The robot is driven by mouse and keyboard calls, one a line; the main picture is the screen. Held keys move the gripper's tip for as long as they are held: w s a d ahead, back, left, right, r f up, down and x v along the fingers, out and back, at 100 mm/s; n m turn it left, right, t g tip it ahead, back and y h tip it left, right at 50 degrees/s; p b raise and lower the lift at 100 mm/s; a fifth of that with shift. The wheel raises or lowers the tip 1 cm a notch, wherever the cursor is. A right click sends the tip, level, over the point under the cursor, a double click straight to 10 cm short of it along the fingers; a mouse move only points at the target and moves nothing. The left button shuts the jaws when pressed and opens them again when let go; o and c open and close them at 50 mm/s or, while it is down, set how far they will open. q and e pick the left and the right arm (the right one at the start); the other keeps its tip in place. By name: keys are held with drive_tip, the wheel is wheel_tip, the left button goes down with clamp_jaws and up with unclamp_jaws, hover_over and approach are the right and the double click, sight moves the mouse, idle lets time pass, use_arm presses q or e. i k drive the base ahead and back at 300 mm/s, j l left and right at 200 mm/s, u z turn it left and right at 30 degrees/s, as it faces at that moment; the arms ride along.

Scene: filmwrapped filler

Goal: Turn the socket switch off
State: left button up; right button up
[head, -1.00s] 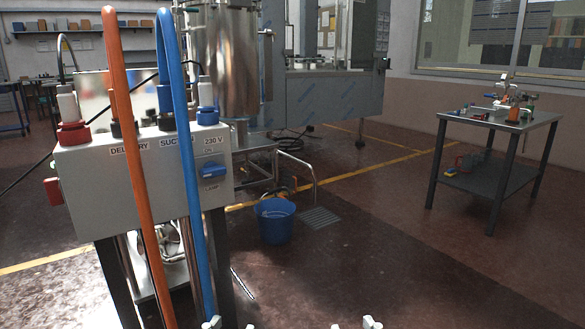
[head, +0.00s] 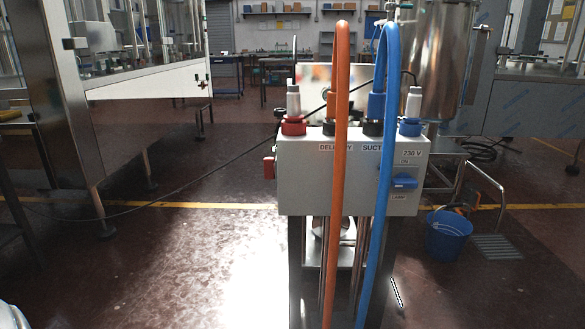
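A grey control box (head: 300,185) on dark legs stands in the middle of the head view. Its front carries the labels DELIVERY, SUCT... and 230 V. A blue fitting (head: 404,182) sits on the right of the front, below the 230 V label, with small lettering above and below it. It looks like the socket or its switch; its on or off position is too small to tell. A red part (head: 269,167) sticks out of the box's left side. Neither gripper is in view.
An orange hose (head: 336,200) and a blue hose (head: 388,120) loop down in front of the box. A black cable (head: 180,200) runs to the left. A blue bucket (head: 448,236) stands on the floor at right. The floor left of the box is open.

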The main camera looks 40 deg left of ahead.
sight(269, 168)
drive_tip(key=k+j+u, duration=0.2)
drive_tip(key=j, duration=0.35)
drive_tip(key=j+u, duration=0.2)
drive_tip(key=j, duration=0.35)
drive_tip(key=k+j+u, duration=0.2)
drive_tip(key=j, duration=0.35)
drive_tip(key=i+j, duration=0.25)
drive_tip(key=i, duration=0.1)
